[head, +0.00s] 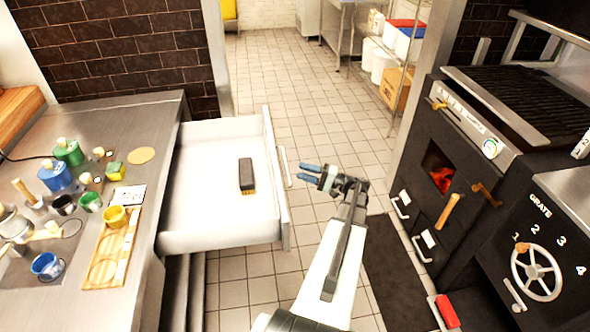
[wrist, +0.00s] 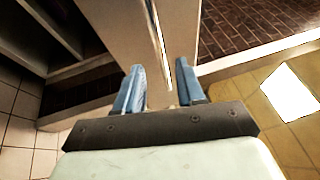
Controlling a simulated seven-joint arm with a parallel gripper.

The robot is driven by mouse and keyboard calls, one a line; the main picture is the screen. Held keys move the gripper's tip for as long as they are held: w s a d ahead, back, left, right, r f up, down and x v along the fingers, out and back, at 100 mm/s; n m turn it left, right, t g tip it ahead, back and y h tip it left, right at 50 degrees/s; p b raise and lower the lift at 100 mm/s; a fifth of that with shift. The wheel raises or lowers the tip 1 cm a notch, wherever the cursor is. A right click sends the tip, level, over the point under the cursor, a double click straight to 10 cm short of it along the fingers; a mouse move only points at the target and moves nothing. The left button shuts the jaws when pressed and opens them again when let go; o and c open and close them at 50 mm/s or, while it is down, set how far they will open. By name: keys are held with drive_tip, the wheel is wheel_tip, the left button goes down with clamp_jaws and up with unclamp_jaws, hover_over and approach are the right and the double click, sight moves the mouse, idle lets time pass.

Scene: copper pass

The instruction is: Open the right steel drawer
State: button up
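The steel drawer (head: 212,222) stands pulled well out from the counter at the left of the head view, its inside exposed. A dark, brush-like block (head: 247,176) lies in it. The drawer's bar handle (head: 284,166) is on its front panel, facing my gripper. My gripper (head: 301,173) is just right of the handle, with its blue fingers pointing at it. In the wrist view the fingers (wrist: 160,85) are apart and the handle (wrist: 156,36) shows ahead, in line with the gap. The fingers look clear of the handle, with nothing held.
The steel counter (head: 150,130) at left holds colored pots, cups and a wooden board (head: 98,272). A black oven (head: 445,165) with a grill and a handwheel (head: 537,272) stands at right. Tiled floor (head: 290,80) is open beyond the drawer. A dark mat (head: 395,265) lies before the oven.

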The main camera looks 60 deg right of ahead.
drive_tip(key=v, duration=0.8)
idle(0.4)
